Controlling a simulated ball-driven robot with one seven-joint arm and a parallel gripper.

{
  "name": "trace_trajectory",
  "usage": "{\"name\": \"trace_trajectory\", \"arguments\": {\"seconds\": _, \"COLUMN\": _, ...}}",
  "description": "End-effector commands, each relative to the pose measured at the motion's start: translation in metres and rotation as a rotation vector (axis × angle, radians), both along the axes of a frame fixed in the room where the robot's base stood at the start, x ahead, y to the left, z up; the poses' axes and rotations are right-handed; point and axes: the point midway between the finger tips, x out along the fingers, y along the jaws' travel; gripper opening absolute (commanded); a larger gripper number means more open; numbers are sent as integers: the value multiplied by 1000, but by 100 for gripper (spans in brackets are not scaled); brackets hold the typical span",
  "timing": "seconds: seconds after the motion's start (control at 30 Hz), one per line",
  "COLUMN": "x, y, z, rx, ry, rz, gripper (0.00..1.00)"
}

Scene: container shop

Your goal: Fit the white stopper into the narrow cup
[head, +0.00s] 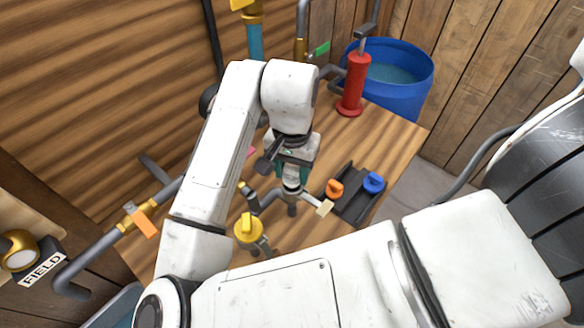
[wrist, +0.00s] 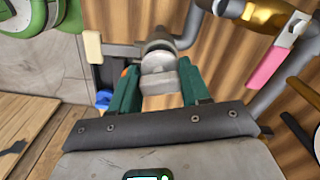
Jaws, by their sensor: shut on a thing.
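My gripper (head: 291,178) points down over the pipework on the wooden bench. Its green fingers, also in the wrist view (wrist: 158,84), are closed on the pale, rounded white stopper (wrist: 158,64). A small pale part of the stopper (head: 292,182) shows below the fingers in the head view. A dark grey round socket, seemingly the narrow cup (wrist: 157,36), shows just beyond the stopper in the wrist view. The stopper overlaps it there, so I cannot tell whether they touch or how they line up. My gripper hides much of that spot from above.
A dark tray (head: 352,209) right of my gripper holds an orange plug (head: 335,188) and a blue plug (head: 373,183). A cream-handled valve (head: 325,207) and a yellow knob (head: 248,228) stand close by. A red pump (head: 354,84) and blue barrel (head: 405,78) are behind.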

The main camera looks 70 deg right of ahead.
Motion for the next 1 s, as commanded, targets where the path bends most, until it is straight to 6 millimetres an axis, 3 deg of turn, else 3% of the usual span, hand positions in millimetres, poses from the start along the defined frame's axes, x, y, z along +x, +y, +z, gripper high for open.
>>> {"name": "trace_trajectory", "arguments": {"seconds": 0.5, "x": 0, "y": 0, "z": -12, "rx": 0, "ry": 1, "rz": 1, "gripper": 17}}
{"name": "trace_trajectory", "arguments": {"seconds": 1.0, "x": 0, "y": 0, "z": -11, "rx": 0, "ry": 0, "rz": 0, "gripper": 17}}
